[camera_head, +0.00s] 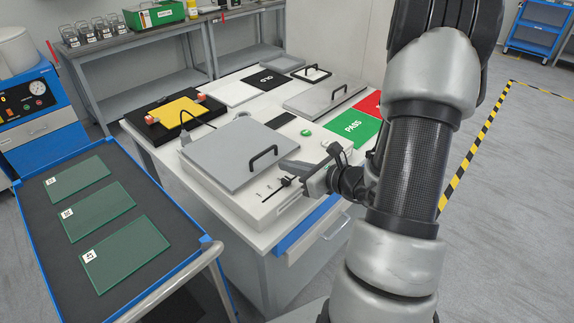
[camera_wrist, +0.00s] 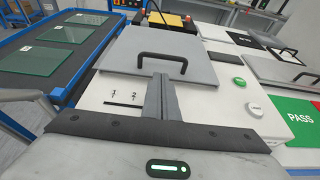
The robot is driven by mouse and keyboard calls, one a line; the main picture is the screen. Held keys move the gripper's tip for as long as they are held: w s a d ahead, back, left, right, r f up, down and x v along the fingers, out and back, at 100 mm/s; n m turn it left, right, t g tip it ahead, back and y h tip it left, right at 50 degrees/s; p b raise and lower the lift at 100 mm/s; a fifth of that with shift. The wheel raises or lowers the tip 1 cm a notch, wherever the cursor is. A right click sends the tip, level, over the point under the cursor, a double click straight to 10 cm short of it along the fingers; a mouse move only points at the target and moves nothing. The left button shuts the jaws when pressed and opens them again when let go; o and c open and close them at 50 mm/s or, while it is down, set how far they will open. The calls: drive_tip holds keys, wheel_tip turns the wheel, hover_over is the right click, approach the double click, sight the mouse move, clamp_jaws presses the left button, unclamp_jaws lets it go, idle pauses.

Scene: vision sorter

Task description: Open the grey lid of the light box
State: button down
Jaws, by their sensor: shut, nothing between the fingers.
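The light box (camera_head: 262,207) is a low white box on the near part of the white bench. Its flat grey lid (camera_head: 225,148) lies closed on top, with a black bar handle (camera_head: 263,157) near its right edge. In the wrist view the lid (camera_wrist: 150,48) lies ahead, with the handle (camera_wrist: 163,57) across its near edge. My gripper (camera_head: 283,165) is shut and empty. Its fingertips (camera_wrist: 157,78) are just on the near side of the handle. I cannot tell whether they touch it.
A second grey lid with a handle (camera_head: 325,95) lies behind. Green PASS (camera_head: 352,128) and red (camera_head: 370,104) areas are to the right. A black fixture with a yellow plate (camera_head: 182,112) stands at the back left. A blue cart (camera_head: 110,215) with glass plates is close on the left.

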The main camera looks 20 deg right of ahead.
drive_tip(key=x, duration=0.7)
drive_tip(key=shift+a+b, duration=0.1)
drive_tip(key=shift+b, duration=0.2)
drive_tip(key=shift+w, duration=0.1)
